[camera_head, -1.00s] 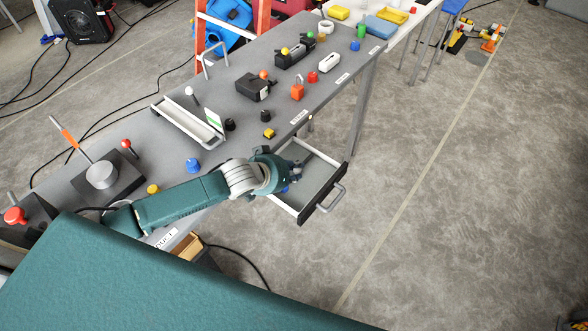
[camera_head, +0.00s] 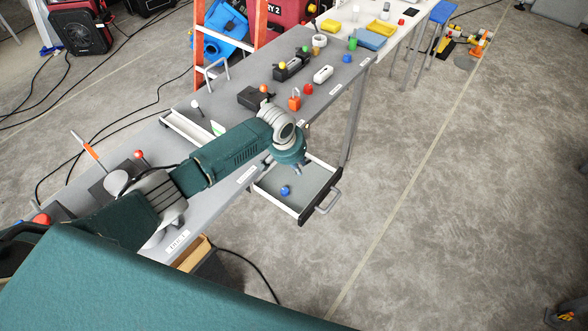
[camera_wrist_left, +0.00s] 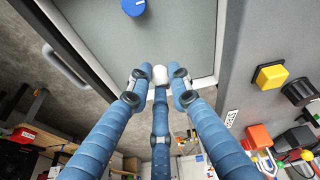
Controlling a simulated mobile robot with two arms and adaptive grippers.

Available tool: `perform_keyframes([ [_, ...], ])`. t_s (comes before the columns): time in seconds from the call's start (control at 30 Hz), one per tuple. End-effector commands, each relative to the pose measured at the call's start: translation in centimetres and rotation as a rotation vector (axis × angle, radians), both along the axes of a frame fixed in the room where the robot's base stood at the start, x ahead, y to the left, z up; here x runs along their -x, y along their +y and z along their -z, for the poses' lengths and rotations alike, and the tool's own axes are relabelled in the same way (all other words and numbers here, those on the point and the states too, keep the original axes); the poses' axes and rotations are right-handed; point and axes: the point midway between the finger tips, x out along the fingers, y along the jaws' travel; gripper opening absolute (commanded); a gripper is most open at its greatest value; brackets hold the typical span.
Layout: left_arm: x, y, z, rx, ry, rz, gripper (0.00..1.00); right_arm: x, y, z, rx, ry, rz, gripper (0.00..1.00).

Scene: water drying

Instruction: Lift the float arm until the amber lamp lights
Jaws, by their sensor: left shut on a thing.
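My left gripper (camera_head: 280,164) is over the open drawer at the bench's front edge, mostly hidden under its wrist. In the left wrist view its blue fingers (camera_wrist_left: 158,84) close around a small white rounded thing (camera_wrist_left: 160,74); I cannot tell what that belongs to. A thin rod with a white ball (camera_head: 195,104) stands at the white-rimmed trough; it may be the float arm, and the gripper is well away from it. An orange dome (camera_head: 264,88) on a black box may be the amber lamp; I cannot tell whether it is lit. My right gripper is not in view.
The open drawer (camera_head: 299,213) sticks out from the bench, with a blue knob (camera_head: 285,190) inside. A yellow block (camera_wrist_left: 270,75) and dark knobs are near the gripper. Red, orange and white items stand farther along the bench.

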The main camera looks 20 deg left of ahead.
Motion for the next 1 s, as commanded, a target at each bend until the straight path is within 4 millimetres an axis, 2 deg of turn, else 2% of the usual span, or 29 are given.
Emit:
perform_keyframes([
  [0.3, -1.0, -0.3, -0.9, -0.043, 0.114, -0.001, 0.0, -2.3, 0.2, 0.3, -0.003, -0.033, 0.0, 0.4],
  [0.87, -1.1, -0.2, -1.1, -0.054, 0.139, -0.002, 0.0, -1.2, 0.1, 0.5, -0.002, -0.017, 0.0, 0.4],
  [0.9, -1.1, -0.2, -1.1, -0.054, 0.139, -0.002, 0.27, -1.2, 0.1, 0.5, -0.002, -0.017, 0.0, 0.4],
  [1.0, -1.1, -0.3, -1.1, -0.054, 0.139, -0.002, 0.27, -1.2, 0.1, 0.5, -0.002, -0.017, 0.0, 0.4],
])
